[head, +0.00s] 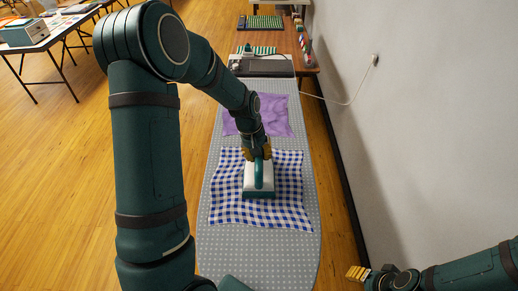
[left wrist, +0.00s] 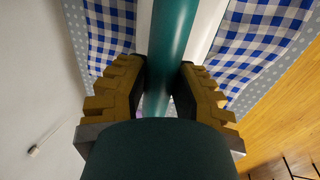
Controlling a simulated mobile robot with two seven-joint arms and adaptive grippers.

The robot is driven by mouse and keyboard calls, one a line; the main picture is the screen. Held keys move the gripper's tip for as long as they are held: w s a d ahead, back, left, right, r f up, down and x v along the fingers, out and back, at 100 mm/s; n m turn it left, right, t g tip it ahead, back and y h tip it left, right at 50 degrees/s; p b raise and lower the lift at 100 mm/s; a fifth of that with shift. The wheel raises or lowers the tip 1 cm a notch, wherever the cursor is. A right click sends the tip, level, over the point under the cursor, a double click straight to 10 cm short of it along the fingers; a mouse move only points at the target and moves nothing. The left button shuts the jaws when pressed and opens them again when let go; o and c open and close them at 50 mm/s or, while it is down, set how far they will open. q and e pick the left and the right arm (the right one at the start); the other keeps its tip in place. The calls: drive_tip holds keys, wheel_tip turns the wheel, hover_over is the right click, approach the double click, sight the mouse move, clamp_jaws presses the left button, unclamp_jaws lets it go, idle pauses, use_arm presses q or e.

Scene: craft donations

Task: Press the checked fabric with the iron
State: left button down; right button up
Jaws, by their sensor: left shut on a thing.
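The blue and white checked fabric (head: 289,200) lies spread on the grey dotted ironing board (head: 225,262), with wavy edges. The iron (head: 258,180), white with a teal handle, stands on the middle of the fabric. My left gripper (head: 257,152) is shut on the iron's handle from above. The left wrist view shows the yellow fingers on both sides of the teal handle (left wrist: 172,45), with the checked fabric (left wrist: 108,32) on either side. The iron's soleplate is hidden. My right gripper (head: 357,272) is at the lower right, off the board; its finger gap is unclear.
A purple cloth (head: 272,112) lies farther up the board. Behind the board, a wooden table (head: 288,40) holds a green grid tray (head: 260,22) and other items. A white cord runs to a wall socket (head: 375,60). The wall (head: 420,120) is close on the right.

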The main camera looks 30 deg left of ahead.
sight(259, 180)
use_arm(q)
drive_tip(key=shift+s+d, duration=0.5)
drive_tip(key=shift+s, duration=0.3)
drive_tip(key=shift+s+d, duration=0.5)
drive_tip(key=shift+s, duration=0.3)
drive_tip(key=shift+s+d, duration=0.45)
drive_tip(key=shift+s, duration=0.3)
drive_tip(key=shift+s+d, duration=0.45)
drive_tip(key=shift+s, duration=0.25)
drive_tip(key=shift+s+d, duration=0.45)
drive_tip(key=shift+s, duration=0.3)
drive_tip(key=s+d, duration=0.5)
drive_tip(key=s, duration=0.3)
drive_tip(key=shift+s+d, duration=0.15)
drive_tip(key=shift+s, duration=0.15)
drive_tip(key=shift+r+p, duration=0.1)
drive_tip(key=shift+p, duration=0.2)
wheel_tip(259, 180, up, 2)
drive_tip(key=shift+r+p, duration=0.2)
drive_tip(key=shift+p, duration=0.9)
